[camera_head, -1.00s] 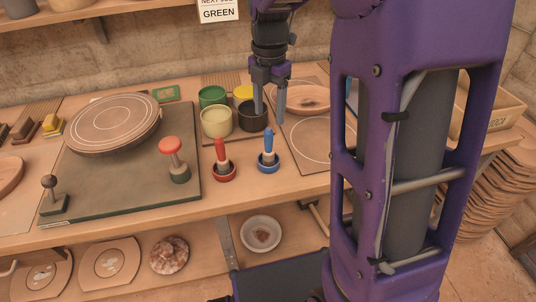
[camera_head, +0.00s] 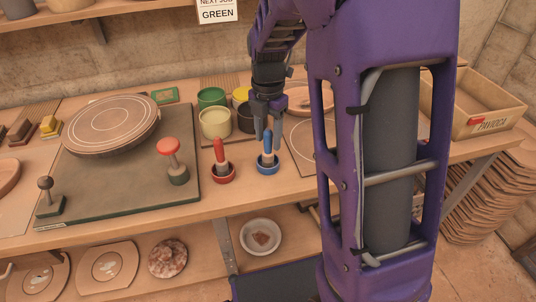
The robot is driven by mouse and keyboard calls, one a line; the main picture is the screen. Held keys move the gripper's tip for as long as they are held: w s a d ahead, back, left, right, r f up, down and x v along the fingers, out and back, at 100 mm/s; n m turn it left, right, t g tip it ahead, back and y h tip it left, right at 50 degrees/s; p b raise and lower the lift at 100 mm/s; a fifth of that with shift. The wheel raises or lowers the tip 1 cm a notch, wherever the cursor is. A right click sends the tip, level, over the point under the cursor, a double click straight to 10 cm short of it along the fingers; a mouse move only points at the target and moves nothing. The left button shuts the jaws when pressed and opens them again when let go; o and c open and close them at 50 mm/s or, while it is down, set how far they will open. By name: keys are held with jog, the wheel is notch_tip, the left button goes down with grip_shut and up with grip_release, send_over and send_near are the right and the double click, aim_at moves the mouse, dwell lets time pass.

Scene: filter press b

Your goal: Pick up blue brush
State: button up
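The blue brush (camera_head: 267,143) stands upright, handle up, in a small blue holder (camera_head: 268,167) near the front of the table. My gripper (camera_head: 266,137) points down right over it. Its two fingers are apart, one on each side of the blue handle in this view. Whether the fingers touch the handle or stand in front of or behind it is hard to tell. A red brush (camera_head: 219,150) stands upright in a red holder to the left of the blue one.
Green (camera_head: 211,97), yellow, cream (camera_head: 215,122) and dark cups stand behind the brushes. A board with a red knob (camera_head: 169,146) and a round disc (camera_head: 113,124) lies to the left. A box (camera_head: 490,100) stands at the right. Bare table lies in front of the brushes.

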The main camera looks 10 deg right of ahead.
grip_shut()
jog(key=shift+r, duration=0.1)
